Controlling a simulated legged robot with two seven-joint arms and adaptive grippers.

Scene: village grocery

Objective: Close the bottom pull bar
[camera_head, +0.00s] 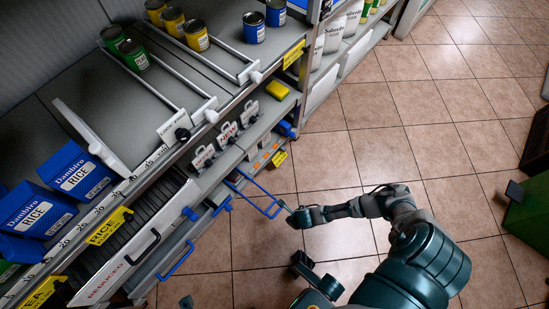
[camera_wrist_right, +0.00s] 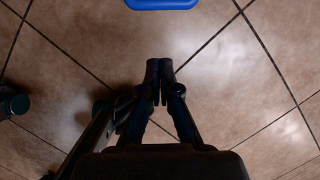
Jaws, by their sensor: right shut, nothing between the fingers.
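A blue pull bar (camera_head: 262,207) sticks out from the lower shelf unit over the tiled floor. Its front edge shows at the top of the right wrist view (camera_wrist_right: 162,4). A second blue pull bar (camera_head: 178,262) sits lower left, on the drawer front. My right gripper (camera_head: 287,209) is just right of the first bar's outer end, with its fingers together and empty. The fingertips (camera_wrist_right: 160,66) also show in the wrist view, below the bar and apart from it there. In the head view I cannot tell whether they touch.
Shelves with cans (camera_head: 196,35), blue rice boxes (camera_head: 76,172) and price signs fill the left. A drawer with a black handle (camera_head: 142,246) stands lower left. A green crate (camera_head: 528,215) is at the right edge. The tiled floor (camera_head: 440,120) between is open.

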